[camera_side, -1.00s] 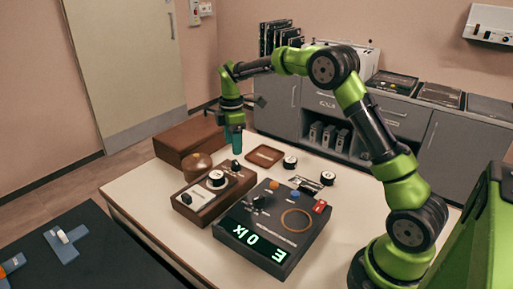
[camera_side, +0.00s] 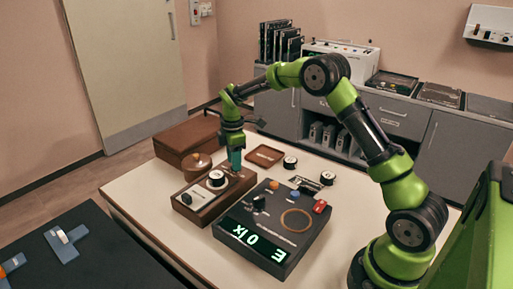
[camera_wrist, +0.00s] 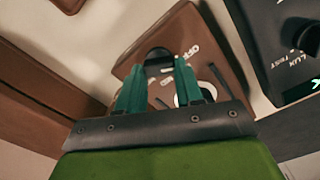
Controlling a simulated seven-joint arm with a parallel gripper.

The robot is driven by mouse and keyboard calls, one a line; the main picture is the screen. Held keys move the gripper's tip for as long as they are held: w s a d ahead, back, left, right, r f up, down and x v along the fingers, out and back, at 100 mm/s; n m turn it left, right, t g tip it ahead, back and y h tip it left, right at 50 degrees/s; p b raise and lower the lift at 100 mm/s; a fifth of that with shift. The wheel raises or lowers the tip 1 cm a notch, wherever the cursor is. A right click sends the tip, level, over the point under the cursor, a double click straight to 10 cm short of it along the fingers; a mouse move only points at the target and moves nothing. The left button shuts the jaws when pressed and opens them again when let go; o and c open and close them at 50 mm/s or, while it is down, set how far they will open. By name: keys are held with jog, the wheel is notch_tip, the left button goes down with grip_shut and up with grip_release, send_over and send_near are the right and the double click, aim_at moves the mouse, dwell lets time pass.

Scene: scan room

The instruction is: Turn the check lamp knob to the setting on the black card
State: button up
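The check lamp is a brown wooden box (camera_side: 205,207) with a white round dial (camera_side: 216,178) on top. Its dark knob (camera_wrist: 158,55) shows in the wrist view beyond my fingertips, near a white OFF label (camera_wrist: 190,52). I cannot pick out a black card with certainty.
A black meter box (camera_side: 300,240) with a glowing display (camera_side: 255,240) stands right of the lamp box. A lidded brown pot (camera_side: 198,167) and a large brown case (camera_side: 187,140) are behind. A brown tray (camera_side: 265,156) and small white-topped round items (camera_side: 290,163) lie at the back.

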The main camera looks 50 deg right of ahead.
jog(key=c, duration=0.3)
jog(key=m, duration=0.6)
jog(key=shift+w, duration=0.1)
jog(key=m, duration=0.6)
jog(key=shift+d, duration=0.2)
jog(key=m, duration=0.6)
jog(key=shift+d, duration=0.1)
jog(key=m, duration=0.5)
jog(key=shift+d+m, duration=0.1)
jog(key=shift+m, duration=0.3)
